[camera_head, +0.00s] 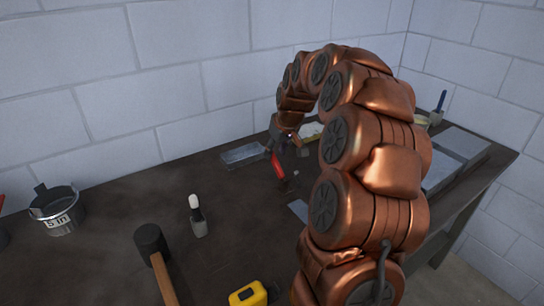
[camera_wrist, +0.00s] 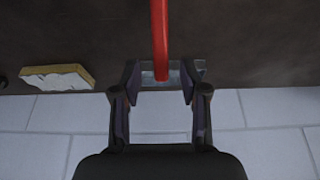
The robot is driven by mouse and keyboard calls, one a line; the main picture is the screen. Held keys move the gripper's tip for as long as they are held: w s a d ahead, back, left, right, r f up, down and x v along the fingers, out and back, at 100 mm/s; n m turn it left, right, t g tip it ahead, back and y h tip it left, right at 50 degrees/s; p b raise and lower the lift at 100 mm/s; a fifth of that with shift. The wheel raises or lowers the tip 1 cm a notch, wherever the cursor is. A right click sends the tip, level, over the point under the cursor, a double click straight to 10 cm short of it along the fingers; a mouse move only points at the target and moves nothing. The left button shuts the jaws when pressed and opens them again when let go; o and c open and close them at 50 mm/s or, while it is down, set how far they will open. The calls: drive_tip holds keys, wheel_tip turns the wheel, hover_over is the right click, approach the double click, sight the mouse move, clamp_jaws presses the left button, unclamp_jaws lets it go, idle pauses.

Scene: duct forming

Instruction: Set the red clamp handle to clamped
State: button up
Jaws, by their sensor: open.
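The red clamp handle (camera_head: 277,166) shows in the head view just below my gripper (camera_head: 286,141), over the dark worktop. In the wrist view the handle (camera_wrist: 160,38) is a red bar coming down from the top edge, its lower end between the tips of my gripper (camera_wrist: 159,80). Both fingers are spread, with a gap on either side of the handle. I cannot tell how deep the handle lies between them. The clamp's body is mostly hidden in both views.
A flat grey metal piece (camera_head: 243,155) lies left of the handle. A block wall (camera_head: 190,80) rises behind.

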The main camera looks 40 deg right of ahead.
sight(274, 156)
drive_tip(key=shift+p+x, duration=0.35)
drive_tip(key=shift+x, duration=1.6)
drive_tip(key=shift+a, duration=0.1)
clamp_jaws()
